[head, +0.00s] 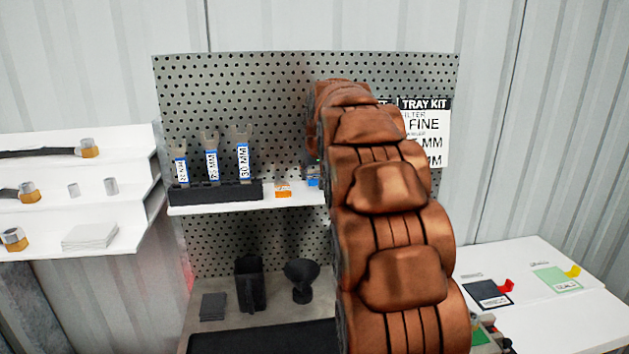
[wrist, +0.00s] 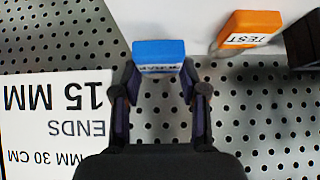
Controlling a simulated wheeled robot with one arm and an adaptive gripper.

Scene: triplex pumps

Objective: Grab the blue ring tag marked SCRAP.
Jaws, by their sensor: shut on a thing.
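The blue tag (wrist: 158,51) sits between the two fingertips of my gripper (wrist: 159,78) in the wrist view, which shows the place upside down. The fingers are shut on the tag at its sides. In the head view a bit of the blue tag (head: 313,176) shows at the shelf, just left of my arm. My arm hides most of the gripper there. I cannot tell whether the tag still touches the shelf.
An orange tag (wrist: 250,29) marked TEST is close beside the blue one on the white shelf (head: 297,199). A black rack (head: 215,192) with several blue-labelled tools stands further left. The pegboard (head: 290,85) rises behind, with a tray kit sign (head: 428,130) on it.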

